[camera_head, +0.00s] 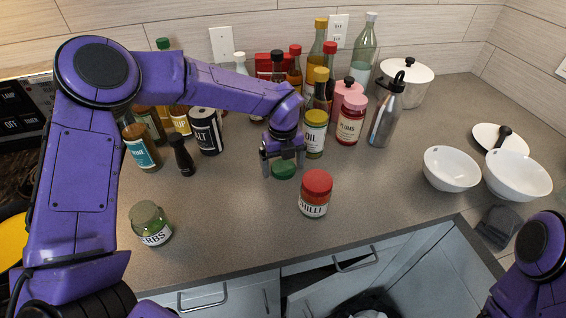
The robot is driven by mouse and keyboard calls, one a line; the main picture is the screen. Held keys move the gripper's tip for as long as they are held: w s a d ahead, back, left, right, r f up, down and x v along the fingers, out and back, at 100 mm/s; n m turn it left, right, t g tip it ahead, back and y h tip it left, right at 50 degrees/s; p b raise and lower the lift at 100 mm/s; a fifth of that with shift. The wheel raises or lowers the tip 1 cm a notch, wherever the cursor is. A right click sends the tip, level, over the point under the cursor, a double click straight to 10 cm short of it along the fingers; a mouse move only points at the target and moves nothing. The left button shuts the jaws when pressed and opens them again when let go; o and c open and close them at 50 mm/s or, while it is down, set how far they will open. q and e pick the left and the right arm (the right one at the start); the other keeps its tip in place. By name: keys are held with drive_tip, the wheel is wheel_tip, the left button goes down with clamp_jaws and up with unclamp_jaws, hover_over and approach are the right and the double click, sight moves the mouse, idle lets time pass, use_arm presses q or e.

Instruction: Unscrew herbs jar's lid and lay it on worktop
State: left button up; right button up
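The herbs jar (152,228), a glass jar with a white label, stands upright on the worktop (236,235) at the front left. Its top shows no green lid. A green lid (284,171) lies on the worktop near the middle, right of the jar. My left gripper (284,166) points down over this lid, with one finger at each side of it. The fingers look spread slightly wider than the lid. My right arm shows only at the lower right corner; I cannot make out its gripper.
A red-lidded chilli jar (315,194) stands close right of the green lid. An oil jar (314,136), a plums jar (350,121) and several bottles stand behind. White bowls (452,169) are at the right. The worktop between the herbs jar and the lid is clear.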

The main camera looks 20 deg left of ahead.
sight(283, 167)
idle(0.3)
use_arm(q)
drive_tip(key=shift+r, duration=0.35)
wheel_tip(283, 167, up, 12)
drive_tip(key=b, duration=0.1)
drive_tip(key=shift+f, duration=0.2)
